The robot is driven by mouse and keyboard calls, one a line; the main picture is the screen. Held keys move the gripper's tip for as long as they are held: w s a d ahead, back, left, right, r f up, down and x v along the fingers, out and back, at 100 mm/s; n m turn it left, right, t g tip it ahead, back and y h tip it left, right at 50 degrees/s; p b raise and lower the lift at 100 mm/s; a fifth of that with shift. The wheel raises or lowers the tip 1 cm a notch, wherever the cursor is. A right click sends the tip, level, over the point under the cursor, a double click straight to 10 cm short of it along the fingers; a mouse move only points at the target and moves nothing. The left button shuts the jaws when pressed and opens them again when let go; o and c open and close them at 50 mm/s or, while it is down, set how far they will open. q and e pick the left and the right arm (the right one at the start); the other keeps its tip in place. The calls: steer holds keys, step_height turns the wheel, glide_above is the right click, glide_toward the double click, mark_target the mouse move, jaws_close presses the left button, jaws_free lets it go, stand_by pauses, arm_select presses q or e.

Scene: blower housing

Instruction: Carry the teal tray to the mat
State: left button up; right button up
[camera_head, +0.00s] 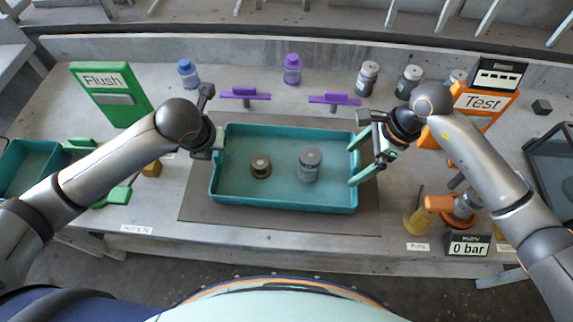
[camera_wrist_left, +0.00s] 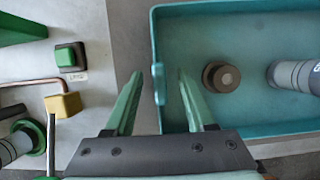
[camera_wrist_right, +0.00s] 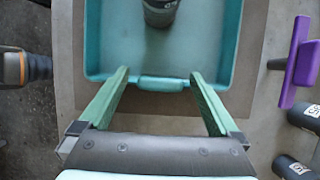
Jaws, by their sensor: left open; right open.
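The teal tray (camera_head: 285,207) sits on the dark grey-brown mat (camera_head: 193,205) in the middle of the bench. It holds a short dark round part (camera_head: 261,167) and a taller grey cylinder (camera_head: 308,165). My left gripper (camera_wrist_left: 159,78) is open at the tray's left end, with its fingers on either side of the end wall's handle (camera_wrist_left: 160,84). My right gripper (camera_head: 353,164) is open at the tray's right end. In the right wrist view its fingers flank the handle (camera_wrist_right: 162,84) there.
A green Flush panel (camera_head: 112,97) stands at the back left and an orange Test panel (camera_head: 483,107) at the right. Purple fittings (camera_head: 245,96), bottles and grey cylinders line the back. Another teal tray (camera_head: 22,168) is at far left.

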arm_select(q)
jaws_close()
arm_select(e)
steer(key=c, duration=0.9)
jaws_close()
arm_select(q)
steer(key=shift+r, duration=0.1)
arm_select(e)
steer(key=shift+r, duration=0.1)
